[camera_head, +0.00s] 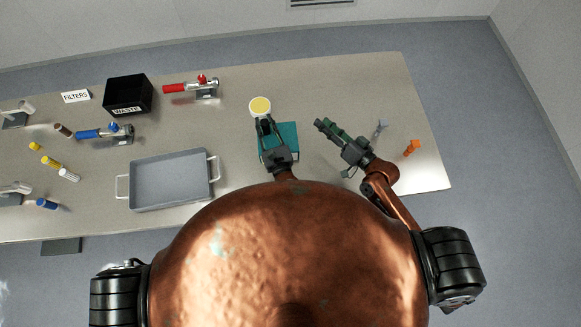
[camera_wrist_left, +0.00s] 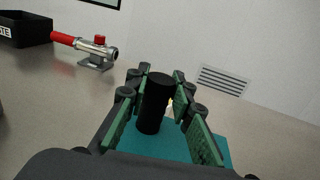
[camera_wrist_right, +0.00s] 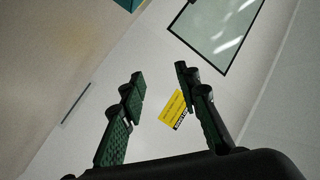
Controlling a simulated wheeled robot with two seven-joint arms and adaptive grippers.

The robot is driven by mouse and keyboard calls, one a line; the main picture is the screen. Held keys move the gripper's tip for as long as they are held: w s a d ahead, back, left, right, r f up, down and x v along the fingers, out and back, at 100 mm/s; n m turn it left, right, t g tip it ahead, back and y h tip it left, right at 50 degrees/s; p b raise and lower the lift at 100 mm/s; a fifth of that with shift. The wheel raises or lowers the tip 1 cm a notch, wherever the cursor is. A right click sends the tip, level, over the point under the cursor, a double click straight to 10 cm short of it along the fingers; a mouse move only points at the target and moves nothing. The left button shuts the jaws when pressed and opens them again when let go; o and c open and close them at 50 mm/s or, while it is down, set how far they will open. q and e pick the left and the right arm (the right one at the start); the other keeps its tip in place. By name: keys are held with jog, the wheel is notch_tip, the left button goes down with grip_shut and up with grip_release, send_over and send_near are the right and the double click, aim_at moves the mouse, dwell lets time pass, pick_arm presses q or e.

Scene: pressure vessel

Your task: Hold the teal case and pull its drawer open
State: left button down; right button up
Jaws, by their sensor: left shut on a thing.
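The teal case (camera_head: 289,132) sits on the table in front of me, partly hidden under my left gripper (camera_head: 263,124). In the left wrist view, the teal top (camera_wrist_left: 138,145) shows below the fingers. My left gripper (camera_wrist_left: 160,90) is shut on an upright black cylinder (camera_wrist_left: 153,105) that stands over the case's teal surface. Whether it is fixed to the case is hard to tell. My right gripper (camera_head: 325,128) is to the right of the case, apart from it. In the right wrist view it is open and empty (camera_wrist_right: 160,85). No drawer front is clearly visible.
A round yellow-topped item (camera_head: 260,105) lies just beyond the case. A grey tray (camera_head: 124,188) is to the left, with a black waste bin (camera_head: 128,95) and red-handled valve (camera_head: 192,88) behind. A grey piece (camera_head: 381,126) and an orange piece (camera_head: 412,147) lie right.

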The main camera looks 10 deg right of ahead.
jog(key=s+a+f+m+g, duration=0.1)
jog(key=s+a+f, duration=0.1)
jog(key=s, duration=0.3)
jog(key=s+a+f+m+g, duration=0.1)
jog(key=s+f+m, duration=0.1)
jog(key=s, duration=0.4)
jog(key=s+a+f+m+g, duration=0.1)
jog(key=s+a+f+m, duration=0.1)
jog(key=s+f, duration=0.2)
jog(key=shift+s+a+f, duration=0.1)
jog(key=shift+s+a, duration=0.1)
jog(key=shift+s, duration=0.4)
jog(key=shift+s+a+f, duration=0.1)
jog(key=shift+s+a, duration=0.05)
jog(key=shift+s, duration=0.4)
jog(key=shift+s+a+f, duration=0.1)
jog(key=shift+a, duration=0.05)
jog(key=x, duration=1.1)
jog(key=shift+a, duration=0.35)
jog(key=shift+c, duration=0.4)
grip_shut()
